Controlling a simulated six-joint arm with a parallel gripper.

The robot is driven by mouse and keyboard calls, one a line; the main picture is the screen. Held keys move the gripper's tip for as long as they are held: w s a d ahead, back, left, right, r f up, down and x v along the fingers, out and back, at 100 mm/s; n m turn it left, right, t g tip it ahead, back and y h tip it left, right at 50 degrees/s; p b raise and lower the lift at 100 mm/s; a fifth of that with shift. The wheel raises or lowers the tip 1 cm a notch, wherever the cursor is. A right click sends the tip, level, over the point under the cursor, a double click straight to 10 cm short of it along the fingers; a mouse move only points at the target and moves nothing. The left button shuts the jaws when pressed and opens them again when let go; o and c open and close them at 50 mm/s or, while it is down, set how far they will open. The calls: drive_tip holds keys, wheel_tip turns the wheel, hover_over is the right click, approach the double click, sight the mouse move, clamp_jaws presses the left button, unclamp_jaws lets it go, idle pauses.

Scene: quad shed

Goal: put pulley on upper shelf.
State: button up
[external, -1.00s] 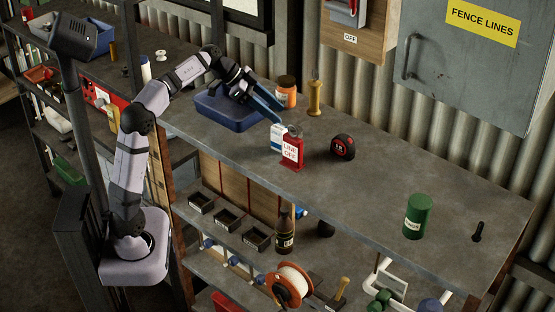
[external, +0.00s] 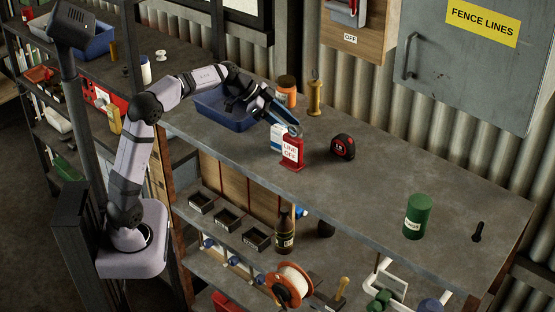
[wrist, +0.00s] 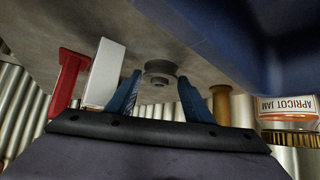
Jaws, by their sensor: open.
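A small dark grey, stepped round piece, likely the pulley (wrist: 159,68), lies on the bench top in the wrist view. It shows ahead of and between my fingertips, apart from them as far as I can tell. In the external view a grey rounded piece (external: 297,130) shows behind the red tag, close to my fingertips. My gripper (external: 287,117) is open with blue fingers, low over the bench; it also shows in the wrist view (wrist: 159,86). An under-bench shelf (external: 228,232) with small black bins is in view; I cannot tell whether it is the upper shelf.
The red tag (external: 292,152) and white box (external: 277,136) stand close in front of my gripper.

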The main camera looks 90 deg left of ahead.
drive_tip(key=c, duration=0.9)
drive_tip(key=shift+d+r+b, duration=0.1)
drive_tip(key=shift+r+b, duration=0.1)
drive_tip(key=shift+b, duration=0.3)
drive_tip(key=shift+s+r, duration=0.1)
drive_tip(key=shift+r, duration=0.15)
wheel_tip(320, 180, up, 10)
drive_tip(key=s+d+b, duration=1)
drive_tip(key=s+d, duration=0.4)
drive_tip(key=shift+r+b, duration=0.35)
drive_tip(key=shift+b, duration=0.05)
